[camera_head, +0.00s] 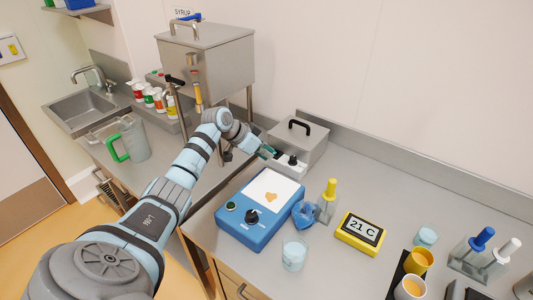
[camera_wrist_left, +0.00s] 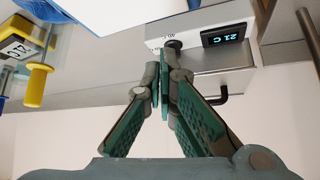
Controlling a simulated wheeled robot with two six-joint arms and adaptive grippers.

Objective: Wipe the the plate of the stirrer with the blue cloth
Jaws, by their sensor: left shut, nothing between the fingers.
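The stirrer (camera_head: 240,235) is a blue box with a white square plate (camera_head: 283,186), a green button and a black knob. An orange-brown stain (camera_head: 271,197) lies on the plate. The crumpled blue cloth (camera_head: 305,213) lies against the stirrer's right side. My left gripper (camera_head: 268,152) is beyond the plate, by the front of a grey lidded box. In the left wrist view the gripper (camera_wrist_left: 165,78) is shut and empty, its green-padded fingers near a black knob. The stirrer's white plate (camera_wrist_left: 150,10) shows there at the top edge. My right gripper is not in view.
The grey lidded box (camera_head: 306,136) has a black handle; its display (camera_wrist_left: 220,39) shows in the wrist view. A yellow-handled tool (camera_head: 330,188) stands in a holder behind the cloth. A beaker (camera_head: 294,253), a yellow thermometer (camera_head: 361,232) and cups (camera_head: 418,261) stand nearby.

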